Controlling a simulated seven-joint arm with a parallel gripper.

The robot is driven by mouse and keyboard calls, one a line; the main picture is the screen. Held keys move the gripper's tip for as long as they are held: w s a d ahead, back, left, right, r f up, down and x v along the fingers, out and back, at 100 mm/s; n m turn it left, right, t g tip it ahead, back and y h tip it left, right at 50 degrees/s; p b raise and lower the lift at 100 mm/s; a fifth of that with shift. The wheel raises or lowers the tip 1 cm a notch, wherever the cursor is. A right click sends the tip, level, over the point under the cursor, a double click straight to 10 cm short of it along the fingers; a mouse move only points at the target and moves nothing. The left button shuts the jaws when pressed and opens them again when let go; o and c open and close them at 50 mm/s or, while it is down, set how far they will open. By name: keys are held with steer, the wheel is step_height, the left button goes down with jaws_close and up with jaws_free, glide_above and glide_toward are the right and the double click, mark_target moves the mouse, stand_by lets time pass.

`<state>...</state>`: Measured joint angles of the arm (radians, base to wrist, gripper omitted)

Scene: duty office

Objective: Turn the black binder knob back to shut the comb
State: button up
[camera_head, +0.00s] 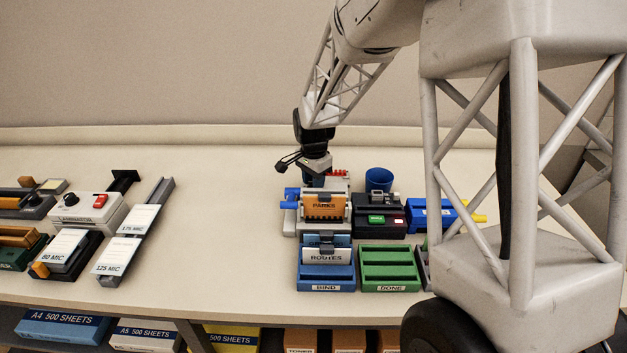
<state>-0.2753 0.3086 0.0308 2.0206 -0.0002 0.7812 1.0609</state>
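The comb binder (290,222) is a pale grey machine on the desk, right of the picture's centre-left. An orange booklet marked PARKS (324,204) stands upright at its front. A row of red teeth or comb (338,173) shows at its back. Blue parts (290,196) stick out on its left side. I cannot make out a black knob on the binder; my gripper and arm cover part of its back. My gripper (313,180) points down over the binder's back left. Its fingers are too small and hidden to tell open or shut, or whether they touch anything.
A blue BIND tray (326,287) holding a ROUTES booklet (326,256) and a green DONE tray (390,289) stand in front. A black machine (392,227) and blue cup (378,179) are on the right. A laminator (88,212) stands left. The desk between is clear.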

steer(key=shift+n, duration=0.3)
steer(key=n, duration=0.8)
steer(key=shift+n, duration=0.3)
steer(key=n, duration=0.4)
steer(key=shift+n, duration=2.4)
steer(key=o, duration=0.6)
